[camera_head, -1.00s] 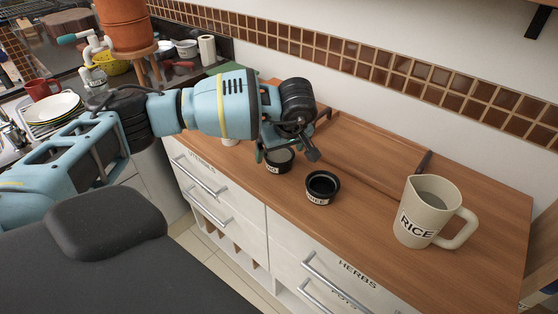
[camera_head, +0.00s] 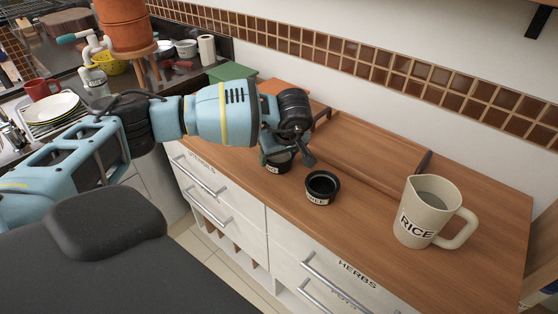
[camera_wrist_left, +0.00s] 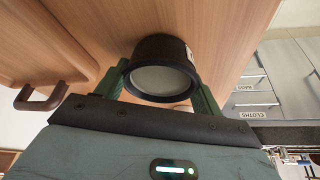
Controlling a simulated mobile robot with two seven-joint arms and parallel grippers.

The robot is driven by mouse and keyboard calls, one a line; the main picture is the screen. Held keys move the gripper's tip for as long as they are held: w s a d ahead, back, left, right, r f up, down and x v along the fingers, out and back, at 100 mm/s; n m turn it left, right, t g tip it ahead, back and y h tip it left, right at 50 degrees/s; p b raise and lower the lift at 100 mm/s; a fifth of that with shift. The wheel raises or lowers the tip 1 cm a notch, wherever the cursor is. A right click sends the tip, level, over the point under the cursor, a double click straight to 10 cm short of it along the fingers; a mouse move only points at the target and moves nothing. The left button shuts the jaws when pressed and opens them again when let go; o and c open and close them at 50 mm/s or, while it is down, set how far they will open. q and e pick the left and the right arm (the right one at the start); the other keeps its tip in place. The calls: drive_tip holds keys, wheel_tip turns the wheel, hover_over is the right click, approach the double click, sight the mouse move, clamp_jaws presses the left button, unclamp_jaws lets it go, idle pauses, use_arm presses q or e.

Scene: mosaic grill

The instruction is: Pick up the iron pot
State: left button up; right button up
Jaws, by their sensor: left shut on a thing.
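Two small black pots with white labels are on the wooden counter. The left one (camera_head: 279,166) is partly hidden by my left gripper (camera_head: 276,153). The other pot (camera_head: 322,186) stands apart to the right, open at the top. In the left wrist view, a black round pot with a pale inside (camera_wrist_left: 162,72) sits between the green fingers of my left gripper (camera_wrist_left: 160,88), one on each side. The gripper is shut on this pot. I cannot tell whether it is clear of the counter. My right gripper is not in view.
A beige jug marked RICE (camera_head: 428,212) stands at the right of the counter (camera_head: 385,222). A wooden board with dark handles lies along the wall. A green box (camera_head: 232,72) is behind my left arm. Drawers are below the counter edge.

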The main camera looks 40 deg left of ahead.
use_arm(q)
drive_tip(key=shift+r, duration=0.15)
drive_tip(key=shift+r, duration=0.55)
wheel_tip(320, 180, up, 2)
drive_tip(key=shift+r, duration=0.2)
drive_tip(key=s+d, duration=0.2)
drive_tip(key=s, duration=0.5)
drive_tip(key=s+d+r, duration=0.1)
drive_tip(key=s+d, duration=0.2)
drive_tip(key=s, duration=0.5)
drive_tip(key=shift+d, duration=0.25)
drive_tip(key=shift+r, duration=0.15)
